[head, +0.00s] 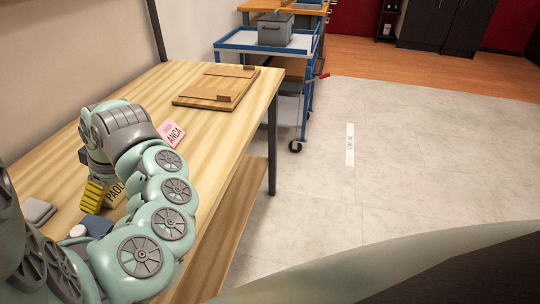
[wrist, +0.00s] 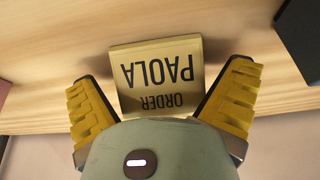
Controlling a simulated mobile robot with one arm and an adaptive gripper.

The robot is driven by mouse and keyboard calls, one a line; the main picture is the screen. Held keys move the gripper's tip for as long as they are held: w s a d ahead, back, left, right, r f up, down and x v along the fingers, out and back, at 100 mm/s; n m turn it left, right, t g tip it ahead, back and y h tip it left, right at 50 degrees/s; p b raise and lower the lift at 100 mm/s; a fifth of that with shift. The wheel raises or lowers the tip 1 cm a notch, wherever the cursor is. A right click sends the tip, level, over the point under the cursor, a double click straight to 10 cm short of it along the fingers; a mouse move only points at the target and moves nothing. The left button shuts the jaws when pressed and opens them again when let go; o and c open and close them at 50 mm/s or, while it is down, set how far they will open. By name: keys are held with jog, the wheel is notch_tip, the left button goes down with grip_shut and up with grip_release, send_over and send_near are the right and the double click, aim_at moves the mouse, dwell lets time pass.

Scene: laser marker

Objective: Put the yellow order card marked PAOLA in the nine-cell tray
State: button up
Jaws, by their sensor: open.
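The yellow order card marked PAOLA (head: 115,194) is on the wooden table, partly hidden by my arm and gripper in the head view. In the wrist view the card (wrist: 157,76) faces the camera, its lettering upside down. My gripper (wrist: 163,72) is open, with one yellow finger on each side of the card and a gap on both sides. In the head view only part of the yellow gripper (head: 93,196) shows, beside the card. I cannot make out a tray with nine cells in either view.
A pink card marked ANCA (head: 172,133) lies near the table's right edge. Flat wooden boards (head: 215,90) lie at the far end. A grey block (head: 38,211) and a dark blue object (head: 97,227) are nearby. A blue trolley (head: 233,45) carries a grey box (head: 275,30).

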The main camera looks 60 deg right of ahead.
jog(key=c, duration=1.1)
notch_tip(320, 180, up, 10)
jog(key=shift+r+p, duration=0.1)
jog(key=shift+p, duration=0.4)
jog(key=shift+c, duration=0.2)
